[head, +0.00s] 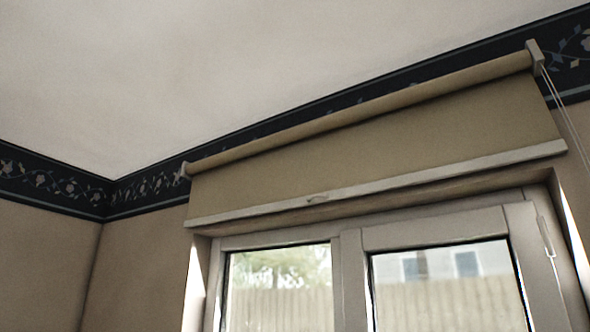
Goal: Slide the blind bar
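The blind bar (440,173) is a pale, slim rail along the lower edge of a tan roller blind (400,145). It runs across the top of the window and has a small handle or pull (318,198) near its middle. The blind is mostly rolled up on its roller (370,108), with a short length of cloth hanging. The bar sits just above the window frame. Neither of my grippers shows in the head view.
A white-framed window (350,270) lies below the bar, with a handle (549,240) on its right side. Thin cords (552,98) hang from the roller's right bracket (535,57). The wall corner is at the left, and the ceiling (170,70) is above.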

